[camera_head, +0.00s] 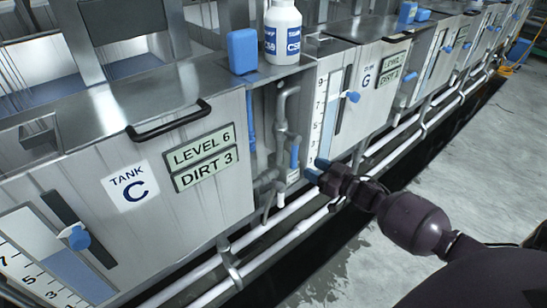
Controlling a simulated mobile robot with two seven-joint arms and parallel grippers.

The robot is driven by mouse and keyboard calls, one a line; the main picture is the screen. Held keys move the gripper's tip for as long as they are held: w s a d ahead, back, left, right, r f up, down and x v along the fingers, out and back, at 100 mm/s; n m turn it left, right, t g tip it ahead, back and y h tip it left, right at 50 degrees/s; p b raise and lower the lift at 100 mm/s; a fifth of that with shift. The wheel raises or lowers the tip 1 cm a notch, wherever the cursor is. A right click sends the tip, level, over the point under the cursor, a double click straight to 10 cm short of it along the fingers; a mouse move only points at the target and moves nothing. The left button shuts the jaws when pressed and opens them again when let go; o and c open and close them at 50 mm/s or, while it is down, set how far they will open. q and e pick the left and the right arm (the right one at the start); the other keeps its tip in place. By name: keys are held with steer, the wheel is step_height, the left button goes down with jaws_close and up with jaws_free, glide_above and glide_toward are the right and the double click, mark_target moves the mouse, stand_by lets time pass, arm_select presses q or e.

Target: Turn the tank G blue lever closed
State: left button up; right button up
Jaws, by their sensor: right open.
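Tank G (372,98) is the metal tank beyond tank C, with a "G" label and a level scale on its front. A blue lever (294,157) stands upright on the grey pipes in the gap between tanks C and G; I cannot tell for certain which tank it belongs to. My right gripper (317,169) reaches in from the lower right. Its blue-tipped fingers are apart and empty, just right of this lever. I cannot tell whether they touch anything. My left gripper is not in view.
Tank C (120,160) fills the left foreground, with a black handle (168,120) and a blue-knobbed gauge slider (77,236). A white bottle (283,32) and a blue box (242,50) stand on top. White pipes (290,210) run low along the tanks. The floor at right is clear.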

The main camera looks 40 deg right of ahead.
mark_target(292, 157)
steer(key=b+x, duration=0.1)
steer(key=x, duration=0.7)
steer(key=shift+w+f+b, duration=0.25)
steer(key=shift+w+b, duration=0.1)
steer(key=shift+b, duration=0.05)
steer(key=shift+w+a+r, duration=0.15)
steer(key=shift+w+a, duration=0.05)
steer(key=shift+w, duration=0.35)
jaws_close()
